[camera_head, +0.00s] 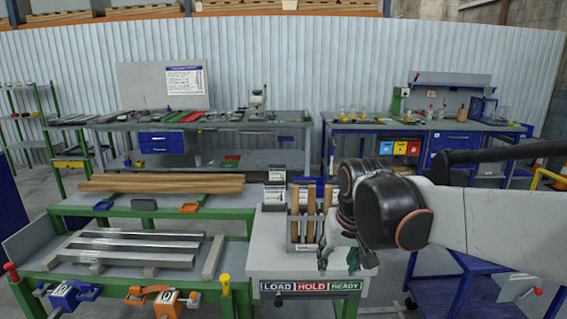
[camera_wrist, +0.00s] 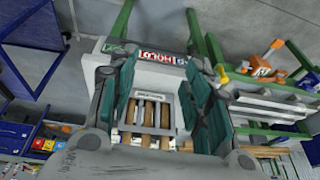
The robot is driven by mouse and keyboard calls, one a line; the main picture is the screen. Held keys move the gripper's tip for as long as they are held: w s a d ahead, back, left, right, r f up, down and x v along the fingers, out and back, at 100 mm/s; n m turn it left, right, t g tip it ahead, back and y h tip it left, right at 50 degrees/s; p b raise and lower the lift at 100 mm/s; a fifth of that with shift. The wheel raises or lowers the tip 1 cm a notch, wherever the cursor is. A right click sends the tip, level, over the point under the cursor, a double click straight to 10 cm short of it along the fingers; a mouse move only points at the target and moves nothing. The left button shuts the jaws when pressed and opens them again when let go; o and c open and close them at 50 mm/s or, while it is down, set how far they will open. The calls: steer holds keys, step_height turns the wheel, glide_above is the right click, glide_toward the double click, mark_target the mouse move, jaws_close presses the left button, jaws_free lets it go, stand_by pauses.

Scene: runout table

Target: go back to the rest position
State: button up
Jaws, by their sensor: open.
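My gripper (camera_head: 352,258) is at the right of the head view, at the end of my arm, beside a grey rack (camera_head: 291,235) holding several upright wooden pieces (camera_head: 311,212). In the wrist view my gripper (camera_wrist: 158,100) has its two green-and-grey fingers spread wide with nothing held between them. The rack (camera_wrist: 128,138) with its wooden pieces (camera_wrist: 147,113) shows beyond the gap between the fingers. My arm hides part of the area right of the rack in the head view.
The white stand (camera_head: 262,252) under the rack bears a LOAD, HOLD, READY sign (camera_head: 310,286). At left, a green-framed table (camera_head: 60,265) holds metal bars (camera_head: 140,240) and clamps (camera_head: 70,295). Workbenches (camera_head: 300,125) stand behind. A blue cart (camera_head: 440,290) is at lower right.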

steer(key=s+d+f+t, duration=0.1)
steer(key=s+d, duration=0.3)
steer(key=s, duration=0.5)
steer(key=s+d+f+t, duration=0.1)
steer(key=s+d, duration=0.3)
steer(key=s, duration=0.5)
steer(key=shift+f+t+h, duration=0.15)
steer(key=shift+t+h, duration=0.15)
steer(key=shift+t, duration=0.4)
stand_by(1.5)
